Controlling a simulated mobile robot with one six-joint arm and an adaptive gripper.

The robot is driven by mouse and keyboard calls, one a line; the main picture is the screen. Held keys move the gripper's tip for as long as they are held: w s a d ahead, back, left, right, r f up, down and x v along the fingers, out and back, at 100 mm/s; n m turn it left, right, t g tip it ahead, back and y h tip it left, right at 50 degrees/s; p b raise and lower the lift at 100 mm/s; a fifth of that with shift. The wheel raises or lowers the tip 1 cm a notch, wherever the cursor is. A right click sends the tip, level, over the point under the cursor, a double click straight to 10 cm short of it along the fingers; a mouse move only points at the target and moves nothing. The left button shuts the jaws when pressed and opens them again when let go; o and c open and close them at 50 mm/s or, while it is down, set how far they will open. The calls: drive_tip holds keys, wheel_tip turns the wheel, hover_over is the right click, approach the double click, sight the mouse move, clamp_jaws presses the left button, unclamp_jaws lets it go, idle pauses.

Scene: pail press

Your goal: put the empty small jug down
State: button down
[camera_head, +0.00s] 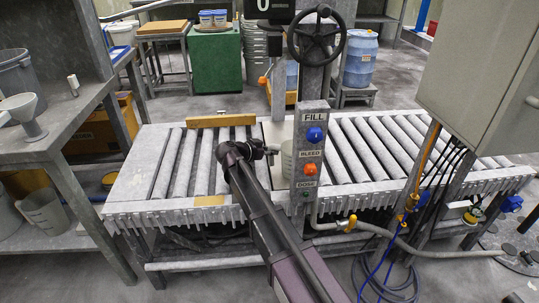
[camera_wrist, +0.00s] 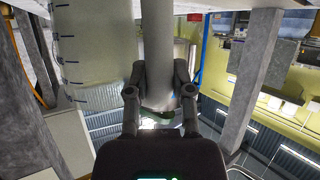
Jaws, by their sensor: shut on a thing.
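The small jug (camera_head: 287,160) is a pale grey-green vessel over the middle of the roller conveyor, partly hidden behind the FILL/BLEED/DOSE panel. Its body with blue graduation marks (camera_wrist: 92,45) fills the left of the wrist view. My gripper (camera_head: 268,150) is to the left of the jug in the head view. In the wrist view my gripper (camera_wrist: 160,98) is shut on an upright pale part, apparently the jug's handle. I cannot tell whether the jug's base touches the surface below, and its inside is hidden.
The roller conveyor (camera_head: 170,165) has bare rollers on both sides, with a wooden bar (camera_head: 220,121) along its back. The button panel (camera_head: 309,155) and a handwheel (camera_head: 317,35) stand close to the jug.

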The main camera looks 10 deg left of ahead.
drive_tip(key=shift+f, duration=0.15)
drive_tip(key=c, duration=0.5)
unclamp_jaws()
drive_tip(key=shift+s+r, duration=0.1)
drive_tip(key=shift+r, duration=0.15)
drive_tip(key=shift+s+a+r+p, duration=0.2)
drive_tip(key=shift+s+a+p, duration=0.1)
drive_tip(key=shift+p, duration=0.05)
drive_tip(key=p+v, duration=0.4)
drive_tip(key=v, duration=0.7)
drive_tip(key=shift+d, duration=0.1)
